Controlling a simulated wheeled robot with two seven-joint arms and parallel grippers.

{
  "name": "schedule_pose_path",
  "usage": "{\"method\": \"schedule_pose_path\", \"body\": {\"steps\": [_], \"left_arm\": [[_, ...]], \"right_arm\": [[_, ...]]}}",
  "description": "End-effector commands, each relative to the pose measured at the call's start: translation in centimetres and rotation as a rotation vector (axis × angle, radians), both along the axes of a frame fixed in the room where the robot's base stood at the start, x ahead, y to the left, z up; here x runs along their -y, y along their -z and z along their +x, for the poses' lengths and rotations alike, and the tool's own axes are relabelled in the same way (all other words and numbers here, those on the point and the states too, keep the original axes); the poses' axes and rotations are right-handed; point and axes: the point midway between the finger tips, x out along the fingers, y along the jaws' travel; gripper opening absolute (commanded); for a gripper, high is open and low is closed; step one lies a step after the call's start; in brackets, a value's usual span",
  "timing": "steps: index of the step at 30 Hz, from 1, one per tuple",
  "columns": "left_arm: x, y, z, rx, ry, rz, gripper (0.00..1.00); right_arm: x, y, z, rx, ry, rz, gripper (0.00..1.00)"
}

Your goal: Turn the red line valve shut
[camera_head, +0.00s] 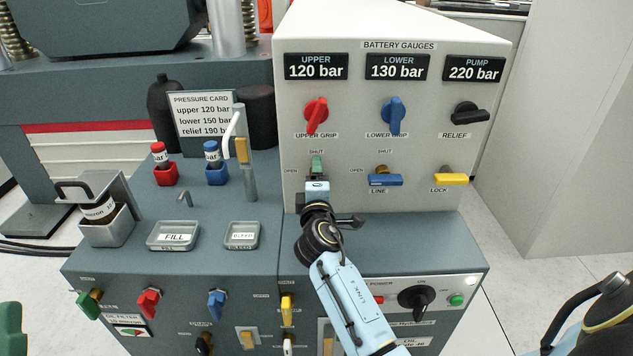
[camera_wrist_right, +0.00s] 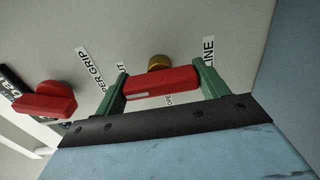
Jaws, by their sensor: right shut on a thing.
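The red line valve handle (camera_wrist_right: 160,83) shows in the right wrist view on a brass stem (camera_wrist_right: 159,62). Its bar runs roughly between the SHUT label and the LINE label, and looks upright on the panel. My right gripper (camera_wrist_right: 160,86) is shut on it, with one green finger at each end of the bar. In the head view my right gripper (camera_head: 317,176) is against the panel below the red upper grip knob (camera_head: 316,115) and hides the red valve. At the lower left edge, a green part, likely my left gripper (camera_head: 10,326), is cut off by the frame.
The blue line valve (camera_head: 385,180) lies level to the right of my right gripper, with the yellow lock handle (camera_head: 451,180) beyond it. Trays (camera_head: 173,236) sit on the left bench top.

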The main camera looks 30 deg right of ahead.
Motion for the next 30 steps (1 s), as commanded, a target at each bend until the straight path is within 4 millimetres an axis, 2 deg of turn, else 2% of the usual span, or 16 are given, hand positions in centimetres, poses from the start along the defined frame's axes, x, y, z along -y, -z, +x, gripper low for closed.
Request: {"method": "schedule_pose_path", "body": {"steps": [3, 4, 9, 20, 23, 30], "left_arm": [[0.0, 0.0, 0.0, 0.0, 0.0, 0.0, 0.36], [0.0, 0.0, 0.0, 0.0, 0.0, 0.0, 0.36], [0.0, 0.0, 0.0, 0.0, 0.0, 0.0, 0.36], [0.0, 0.0, 0.1, -0.01, -0.001, 0.002, 0.36], [0.1, 0.3, 0.4, -0.058, 0.001, 0.016, 0.36], [0.3, 1.7, 1.3, -0.202, -0.001, 0.06, 0.36]], "right_arm": [[0.0, 0.1, 0.0, -0.001, 0.0, 0.003, 0.5], [0.0, 0.1, 0.0, -0.001, 0.0, 0.003, 0.74], [0.0, 0.0, 0.0, -0.001, 0.0, 0.002, 0.95], [-0.3, 0.1, -0.5, -0.003, -0.001, 0.001, 0.95], [-1.0, 0.1, -1.6, -0.003, -0.001, 0.002, 0.95], [-3.8, 0.0, -6.1, -0.004, -0.001, 0.003, 0.95]]}}
